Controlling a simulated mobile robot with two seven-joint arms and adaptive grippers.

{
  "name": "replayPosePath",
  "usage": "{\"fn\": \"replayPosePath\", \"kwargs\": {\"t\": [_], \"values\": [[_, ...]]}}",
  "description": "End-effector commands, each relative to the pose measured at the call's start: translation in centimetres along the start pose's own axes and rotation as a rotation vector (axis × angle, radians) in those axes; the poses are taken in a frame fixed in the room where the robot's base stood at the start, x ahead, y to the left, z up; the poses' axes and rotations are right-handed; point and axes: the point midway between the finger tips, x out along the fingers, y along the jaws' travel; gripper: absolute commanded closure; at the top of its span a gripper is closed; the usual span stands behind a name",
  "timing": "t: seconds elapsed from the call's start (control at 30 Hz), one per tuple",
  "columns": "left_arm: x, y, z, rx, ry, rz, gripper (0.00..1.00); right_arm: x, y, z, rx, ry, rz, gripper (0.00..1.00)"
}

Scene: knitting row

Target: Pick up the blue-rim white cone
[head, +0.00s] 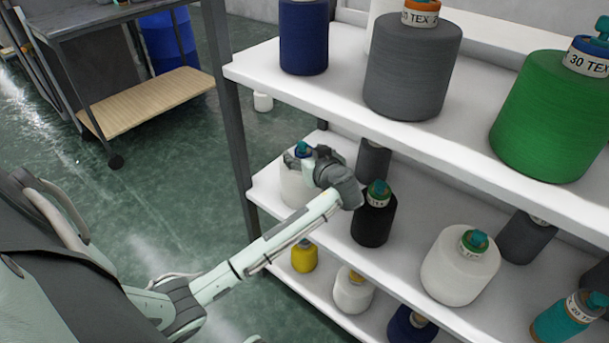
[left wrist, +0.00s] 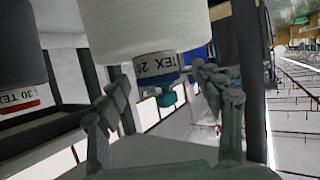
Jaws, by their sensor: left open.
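The blue-rim white cone (head: 294,188) stands on the middle shelf near its left end, partly hidden by my left gripper (head: 318,163). Its blue rim and teal tip show just beside the fingers. In the left wrist view the white cone (left wrist: 145,28) appears upside down, with its blue-rimmed label and teal tip between the two spread fingers of my left gripper (left wrist: 163,88). The gripper is open around the tip end, and I cannot tell whether a finger touches it. My right gripper is not in view.
A black cone (head: 374,216) and a dark grey cone (head: 373,160) stand close right of the gripper. A green-rim white cone (head: 460,268) is further right. A dark post (head: 238,150) stands left.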

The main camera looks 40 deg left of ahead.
Motion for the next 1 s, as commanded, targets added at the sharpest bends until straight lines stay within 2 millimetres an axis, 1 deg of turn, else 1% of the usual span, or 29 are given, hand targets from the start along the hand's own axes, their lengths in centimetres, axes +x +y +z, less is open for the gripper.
{"fn": "replayPosePath", "kwargs": {"t": [0.03, 0.13, 0.4, 0.93, 1.0], "values": [[0.7, 0.1, -0.1, 0.001, 0.001, -0.001, 0.34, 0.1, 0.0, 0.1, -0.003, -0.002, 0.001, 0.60], [1.6, 0.1, -0.1, 0.001, 0.001, 0.000, 0.34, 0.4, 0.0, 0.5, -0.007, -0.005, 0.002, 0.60], [1.9, 0.1, 0.0, -0.001, -0.001, 0.001, 0.34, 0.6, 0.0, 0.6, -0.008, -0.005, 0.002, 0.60], [1.9, 0.1, 0.0, -0.001, -0.001, 0.000, 0.99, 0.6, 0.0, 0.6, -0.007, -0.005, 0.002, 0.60], [1.9, 0.1, 0.0, -0.001, -0.001, 0.000, 1.00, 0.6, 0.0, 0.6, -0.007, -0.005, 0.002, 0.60]]}}
